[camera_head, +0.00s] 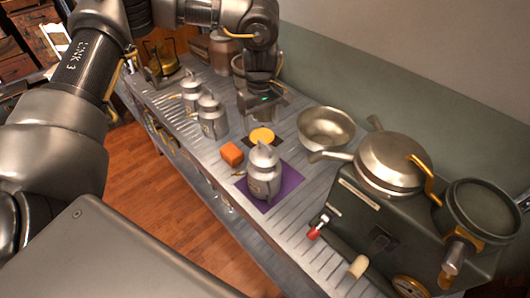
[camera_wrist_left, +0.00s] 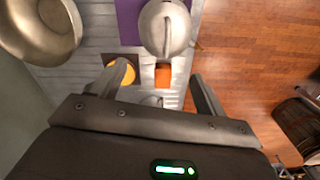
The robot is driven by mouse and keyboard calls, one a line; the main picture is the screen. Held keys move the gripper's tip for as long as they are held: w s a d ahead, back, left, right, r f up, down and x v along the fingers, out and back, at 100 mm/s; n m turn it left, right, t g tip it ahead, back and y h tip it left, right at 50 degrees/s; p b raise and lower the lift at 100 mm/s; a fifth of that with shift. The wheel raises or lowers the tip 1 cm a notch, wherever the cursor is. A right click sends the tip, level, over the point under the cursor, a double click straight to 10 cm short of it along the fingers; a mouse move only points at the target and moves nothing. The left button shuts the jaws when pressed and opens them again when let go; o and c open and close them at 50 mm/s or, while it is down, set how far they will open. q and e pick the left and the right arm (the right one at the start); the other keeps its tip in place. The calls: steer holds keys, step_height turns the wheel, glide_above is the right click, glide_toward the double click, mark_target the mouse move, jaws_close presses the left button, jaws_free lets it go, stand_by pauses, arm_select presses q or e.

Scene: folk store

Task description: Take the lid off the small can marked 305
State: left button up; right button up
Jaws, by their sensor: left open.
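A metal can with a pointed lid (camera_head: 264,172) stands upright on a purple mat (camera_head: 284,195) in the head view. It also shows from above in the wrist view (camera_wrist_left: 166,28). Two similar lidded cans, a nearer one (camera_head: 211,120) and a farther one (camera_head: 190,92), stand farther left on the counter. I cannot read the number 305 on any of them. My left gripper (camera_head: 262,108) hangs over the counter, right of these two cans. In the wrist view its fingers (camera_wrist_left: 160,88) are spread, with nothing visibly held. My right gripper is out of view.
An orange block (camera_head: 231,154) and a yellow disc (camera_head: 262,135) on a dark square lie near the matted can. A metal bowl (camera_head: 326,129) stands behind. A dark stove-like box with a lidded pan (camera_head: 391,160) fills the right. The counter's (camera_head: 165,110) front edge drops to wooden floor.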

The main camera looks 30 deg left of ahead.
mark_target(260, 142)
arm_select(q)
step_height(260, 142, down, 2)
steer(key=shift+w+f, duration=0.1)
steer(key=shift+f, duration=0.35)
steer(key=f+p, duration=0.1)
steer(key=f, duration=0.1)
steer(key=s+f+p, duration=0.1)
steer(key=f, duration=0.1)
steer(key=shift+f, duration=0.3)
steer(key=shift+w+f, duration=0.1)
steer(key=shift+f, duration=0.2)
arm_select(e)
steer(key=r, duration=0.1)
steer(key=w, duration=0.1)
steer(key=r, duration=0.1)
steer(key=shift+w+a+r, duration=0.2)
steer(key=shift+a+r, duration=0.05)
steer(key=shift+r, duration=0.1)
arm_select(q)
steer(key=shift+c, duration=0.3)
steer(key=c, duration=0.9)
steer(key=shift+s, duration=0.2)
steer(key=c, duration=0.3)
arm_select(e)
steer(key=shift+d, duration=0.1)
